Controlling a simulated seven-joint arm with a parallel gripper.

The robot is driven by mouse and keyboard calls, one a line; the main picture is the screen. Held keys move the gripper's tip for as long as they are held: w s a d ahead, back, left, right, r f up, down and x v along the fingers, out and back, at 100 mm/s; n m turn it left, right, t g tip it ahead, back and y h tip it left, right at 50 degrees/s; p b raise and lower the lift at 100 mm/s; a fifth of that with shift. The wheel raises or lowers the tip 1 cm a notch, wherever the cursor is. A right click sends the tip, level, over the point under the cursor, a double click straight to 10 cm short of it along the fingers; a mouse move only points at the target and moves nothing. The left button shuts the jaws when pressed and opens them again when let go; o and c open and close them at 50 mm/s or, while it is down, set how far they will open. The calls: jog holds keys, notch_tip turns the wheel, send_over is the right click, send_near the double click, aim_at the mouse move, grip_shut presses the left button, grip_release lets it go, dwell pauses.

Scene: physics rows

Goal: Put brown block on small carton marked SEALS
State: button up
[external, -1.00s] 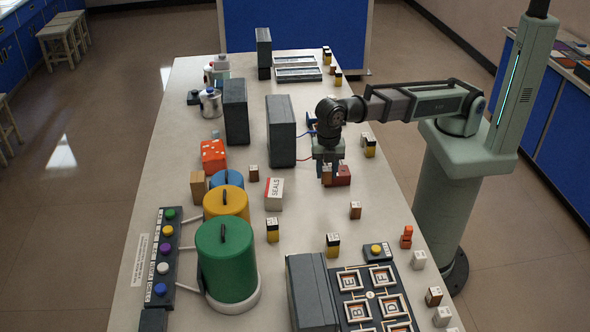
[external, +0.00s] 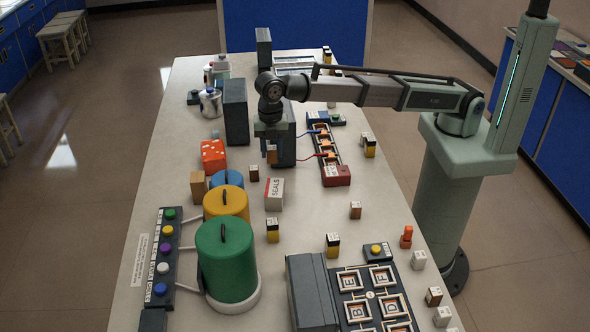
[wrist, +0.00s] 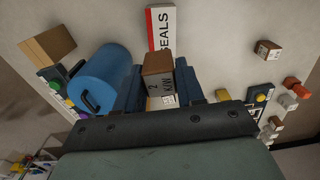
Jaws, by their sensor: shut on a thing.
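The brown block (wrist: 158,64) has a brown face and a pale, marked face. My gripper (external: 271,150) is shut on it, and the block (external: 271,157) hangs below the fingers in the external view. In the wrist view the block sits between the two dark blue fingers of my gripper (wrist: 160,88). The small carton marked SEALS (external: 274,193), white with a red strip, stands on the table just in front of the held block in the external view. In the wrist view the carton (wrist: 161,27) shows just beyond the block, partly hidden by it.
Blue (external: 226,180), yellow (external: 226,203) and green (external: 226,260) cylinders stand left of the carton. A tall dark box (external: 286,150) is behind my gripper.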

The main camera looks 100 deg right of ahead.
jog(key=shift+s+f+n, duration=0.15)
jog(key=shift+f+n, duration=0.05)
jog(key=shift+n, duration=0.1)
jog(key=shift+f, duration=4.8)
jog(key=shift+f, duration=0.15)
jog(key=o, duration=1)
jog(key=shift+o, duration=0.2)
notch_tip(320, 180, up, 12)
jog(key=shift+r, duration=0.15)
